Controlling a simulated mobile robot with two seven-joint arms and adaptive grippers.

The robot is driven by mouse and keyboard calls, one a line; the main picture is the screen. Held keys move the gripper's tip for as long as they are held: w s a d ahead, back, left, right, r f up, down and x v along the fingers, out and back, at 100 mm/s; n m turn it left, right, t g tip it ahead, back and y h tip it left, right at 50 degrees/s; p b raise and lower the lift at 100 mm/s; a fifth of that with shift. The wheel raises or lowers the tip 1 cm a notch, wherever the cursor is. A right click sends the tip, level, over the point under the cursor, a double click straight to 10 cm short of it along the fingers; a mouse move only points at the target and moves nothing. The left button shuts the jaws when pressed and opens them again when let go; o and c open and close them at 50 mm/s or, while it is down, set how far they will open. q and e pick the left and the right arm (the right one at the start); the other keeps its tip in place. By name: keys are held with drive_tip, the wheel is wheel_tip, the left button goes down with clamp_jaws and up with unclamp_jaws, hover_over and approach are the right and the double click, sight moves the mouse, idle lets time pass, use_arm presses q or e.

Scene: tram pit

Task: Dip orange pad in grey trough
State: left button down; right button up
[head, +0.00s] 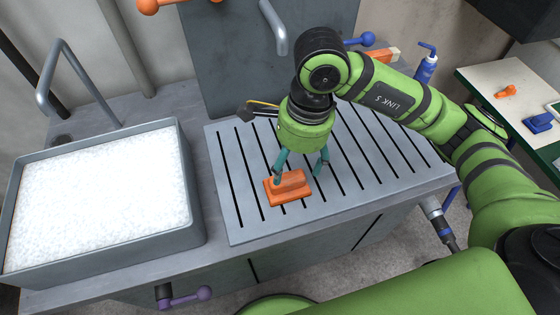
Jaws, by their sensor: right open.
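The orange pad (287,190), a flat block with a raised grip on top, lies on the slotted grey drainboard near its front edge. The grey trough (199,215) stands to the left, filled with white foam or granules. My right gripper (300,176) is above the pad, with its teal fingers apart. One finger is at the pad's upper left and the other just to its upper right; I cannot tell whether either touches it. My left gripper is not in view.
A grey tap (277,27) hangs over the drainboard (233,205), and a second grey pipe (46,85) rises behind the trough. A blue bottle (426,68) stands at the back right. A side table (480,78) holds orange and blue items. The drainboard's left part is clear.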

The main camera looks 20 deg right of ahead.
sight(289, 181)
drive_tip(key=shift+f, duration=0.35)
drive_tip(key=shift+s+a+f+p, duration=0.15)
drive_tip(key=shift+s+f+p, duration=0.1)
drive_tip(key=shift+f+p, duration=0.35)
drive_tip(key=shift+s+a+f+p, duration=0.15)
drive_tip(key=shift+s+f+p, duration=0.1)
drive_tip(key=shift+f+p, duration=0.3)
drive_tip(key=f, duration=0.2)
drive_tip(key=shift+w+a+f, duration=0.2)
drive_tip(key=shift+w+f, duration=0.05)
drive_tip(key=shift+f, duration=0.5)
drive_tip(key=shift+c, duration=0.4)
drive_tip(key=c, duration=1.2)
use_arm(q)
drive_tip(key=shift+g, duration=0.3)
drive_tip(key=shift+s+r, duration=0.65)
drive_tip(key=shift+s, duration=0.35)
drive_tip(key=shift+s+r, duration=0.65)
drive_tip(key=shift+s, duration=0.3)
